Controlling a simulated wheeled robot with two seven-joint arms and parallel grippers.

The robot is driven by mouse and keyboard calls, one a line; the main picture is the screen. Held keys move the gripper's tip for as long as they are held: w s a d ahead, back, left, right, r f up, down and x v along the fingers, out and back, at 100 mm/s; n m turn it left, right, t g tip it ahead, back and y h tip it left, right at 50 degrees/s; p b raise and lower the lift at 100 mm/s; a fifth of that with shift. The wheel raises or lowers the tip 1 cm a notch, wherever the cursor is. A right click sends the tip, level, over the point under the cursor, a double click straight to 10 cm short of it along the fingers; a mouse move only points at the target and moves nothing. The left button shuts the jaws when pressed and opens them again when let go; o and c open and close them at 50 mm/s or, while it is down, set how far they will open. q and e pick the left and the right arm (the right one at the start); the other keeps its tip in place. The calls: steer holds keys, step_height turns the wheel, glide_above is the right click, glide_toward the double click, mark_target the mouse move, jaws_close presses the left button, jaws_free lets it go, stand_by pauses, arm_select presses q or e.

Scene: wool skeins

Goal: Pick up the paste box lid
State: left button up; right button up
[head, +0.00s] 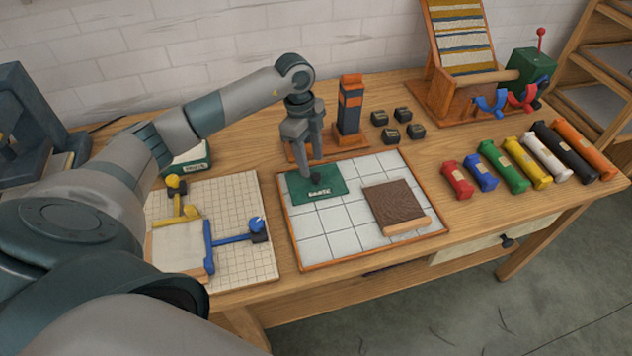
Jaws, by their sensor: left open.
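A flat green paste box lid (328,188) with small white lettering lies on the white tiled board (310,246), near its back left corner. My left gripper (311,176) comes down from above, its fingers pointing at the middle of the lid. It is open, and its dark fingertips are at or just above the lid; I cannot tell whether they touch it. They hide a small part of the lid's middle. A green and white box (194,160) with lettering stands further left, partly behind my left arm. My right gripper is out of view.
A brown block with a wooden edge (398,206) lies on the board right of the lid. An orange and dark post (350,104) stands close behind. Several black blocks (389,135), a row of coloured skeins (497,166) and a loom (462,40) are right. A gridded board (241,195) is left.

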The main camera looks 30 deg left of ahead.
mark_target(316, 175)
arm_select(q)
steer(key=shift+w+d+f+p, duration=0.15)
steer(key=shift+f+p, duration=0.3)
steer(key=shift+f, duration=0.05)
steer(key=f, duration=0.1)
steer(key=f+p, duration=0.1)
steer(key=f, duration=0.1)
steer(key=shift+w+d, duration=0.25)
steer(key=shift+f, duration=0.55)
jaws_close()
